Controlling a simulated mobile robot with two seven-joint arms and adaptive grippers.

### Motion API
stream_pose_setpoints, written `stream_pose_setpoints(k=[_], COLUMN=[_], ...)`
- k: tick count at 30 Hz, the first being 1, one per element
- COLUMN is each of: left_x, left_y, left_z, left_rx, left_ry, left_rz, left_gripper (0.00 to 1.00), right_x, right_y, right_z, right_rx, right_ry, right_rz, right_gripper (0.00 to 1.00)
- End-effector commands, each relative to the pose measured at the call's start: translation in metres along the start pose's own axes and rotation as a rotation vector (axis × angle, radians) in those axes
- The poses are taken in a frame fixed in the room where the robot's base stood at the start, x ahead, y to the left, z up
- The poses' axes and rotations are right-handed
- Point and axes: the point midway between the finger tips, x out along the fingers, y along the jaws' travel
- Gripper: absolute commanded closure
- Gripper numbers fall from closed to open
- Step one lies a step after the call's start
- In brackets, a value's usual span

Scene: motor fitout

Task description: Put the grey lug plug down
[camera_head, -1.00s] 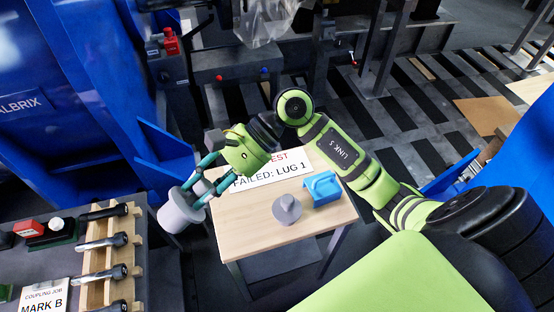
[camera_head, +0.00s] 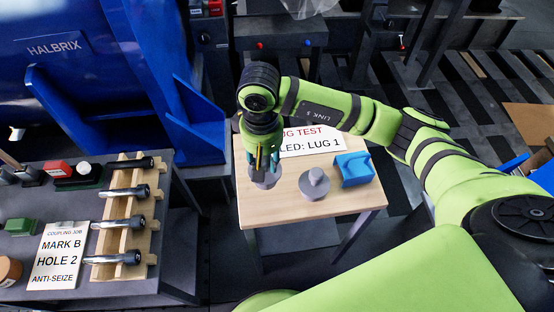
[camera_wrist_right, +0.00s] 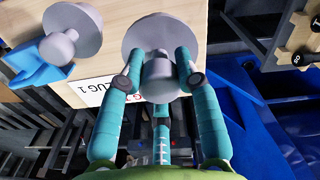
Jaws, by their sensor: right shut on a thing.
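My right gripper (camera_head: 262,166) points down over the left part of the small wooden table (camera_head: 290,208). It is shut on a grey lug plug (camera_head: 264,184), which is partly hidden by the fingers in the head view. In the right wrist view the teal fingers (camera_wrist_right: 158,76) close on the plug's narrow knob, and its wide round flange (camera_wrist_right: 160,32) faces away from the palm. I cannot tell whether the flange touches the tabletop. A second grey plug (camera_head: 314,184) stands on the table to the right, apart from the held one. My left gripper is not in view.
A blue block (camera_head: 354,168) sits on the table's right side. A lug test sign (camera_head: 312,142) lies at its back. The table's front middle is clear. A bench at left holds a wooden rack (camera_head: 124,240) of bolts and a job card (camera_head: 60,256).

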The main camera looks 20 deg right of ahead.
Motion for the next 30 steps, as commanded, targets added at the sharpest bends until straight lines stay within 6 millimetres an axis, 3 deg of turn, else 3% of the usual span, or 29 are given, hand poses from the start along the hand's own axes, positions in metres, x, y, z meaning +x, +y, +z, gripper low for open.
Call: stream_pose_setpoints(k=[12, 20, 21, 22, 30], left_x=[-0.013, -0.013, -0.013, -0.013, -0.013], left_y=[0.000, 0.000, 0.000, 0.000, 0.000], left_z=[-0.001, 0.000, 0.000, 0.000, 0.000], left_rx=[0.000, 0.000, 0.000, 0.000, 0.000], left_ry=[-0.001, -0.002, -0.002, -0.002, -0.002], left_rz=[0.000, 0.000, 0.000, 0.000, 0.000], left_gripper=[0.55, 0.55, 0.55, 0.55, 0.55], right_x=[0.050, 0.055, 0.056, 0.056, 0.055], right_y=[-0.001, -0.001, -0.001, -0.001, -0.001], right_z=[0.001, 0.000, 0.000, 0.000, 0.000], right_rx=[0.001, 0.001, 0.001, 0.001, 0.001], right_ry=[-0.003, 0.002, 0.001, 0.001, 0.001], right_rz=[-0.002, -0.002, -0.002, -0.002, -0.002], right_gripper=[1.00, 1.00, 0.55, 0.44, 0.44])
